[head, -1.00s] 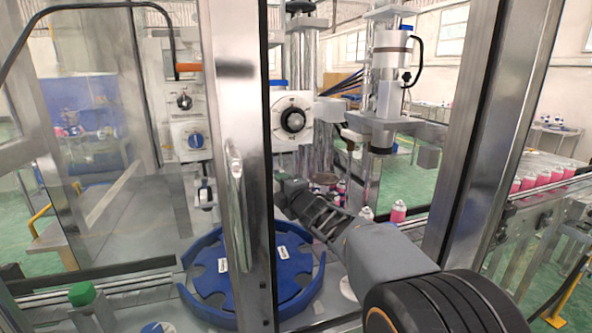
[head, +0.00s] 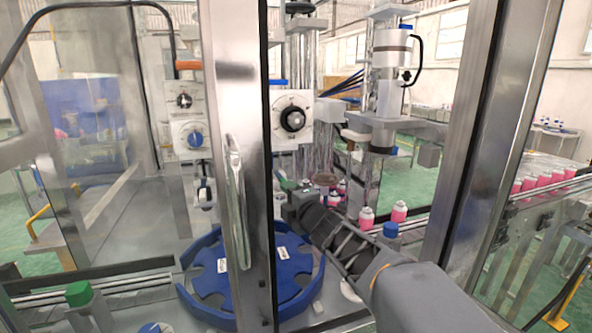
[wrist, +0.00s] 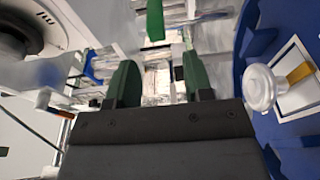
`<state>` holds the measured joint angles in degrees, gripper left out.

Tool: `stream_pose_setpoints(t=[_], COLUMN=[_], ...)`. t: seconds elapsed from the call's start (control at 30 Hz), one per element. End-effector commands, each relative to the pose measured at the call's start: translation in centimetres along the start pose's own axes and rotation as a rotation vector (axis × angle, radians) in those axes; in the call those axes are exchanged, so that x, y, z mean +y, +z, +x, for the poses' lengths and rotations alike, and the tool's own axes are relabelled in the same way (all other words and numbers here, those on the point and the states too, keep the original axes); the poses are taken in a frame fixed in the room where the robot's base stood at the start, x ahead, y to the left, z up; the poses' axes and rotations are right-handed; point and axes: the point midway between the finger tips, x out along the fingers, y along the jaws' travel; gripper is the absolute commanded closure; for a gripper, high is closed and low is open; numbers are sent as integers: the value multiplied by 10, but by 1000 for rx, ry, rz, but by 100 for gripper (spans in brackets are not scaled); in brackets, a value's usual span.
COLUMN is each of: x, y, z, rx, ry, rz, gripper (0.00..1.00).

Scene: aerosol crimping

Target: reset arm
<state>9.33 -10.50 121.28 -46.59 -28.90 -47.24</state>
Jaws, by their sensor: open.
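My gripper shows in the wrist view (wrist: 156,82) with two green fingers apart and nothing between them. In the head view my gripper (head: 290,186) is inside the machine, behind the blue star wheel (head: 207,285) and in front of the crimping column. My dark arm reaches in from the lower right through the open door gap. The fingertips are small and partly hidden by the door post in the head view.
Pink cans (head: 398,212) with white tops stand right of my arm, and more line the conveyor (head: 545,180) at the right. A steel door post with a handle (head: 234,190) stands close at left. A blue-capped post (head: 390,234) is beside my arm.

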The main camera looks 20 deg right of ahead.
Motion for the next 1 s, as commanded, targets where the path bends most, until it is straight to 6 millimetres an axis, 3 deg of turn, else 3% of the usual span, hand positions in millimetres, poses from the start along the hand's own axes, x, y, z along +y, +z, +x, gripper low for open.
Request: stream_pose_setpoints(t=[0.27, 0.43, 0.57, 0.67, 0.8, 1.0], x=[0, -14, -46, -75, -110, -136], y=[2, 12, 16, 7, -16, -50], z=[-2, -23, -62, -99, -151, -206], rx=[-18, -183, -405, -576, -801, -1025], ry=[-13, -130, -290, -427, -604, -790], rz=[27, 271, 605, 856, 1149, 1385], gripper=[53, 53, 53, 53, 53, 53])
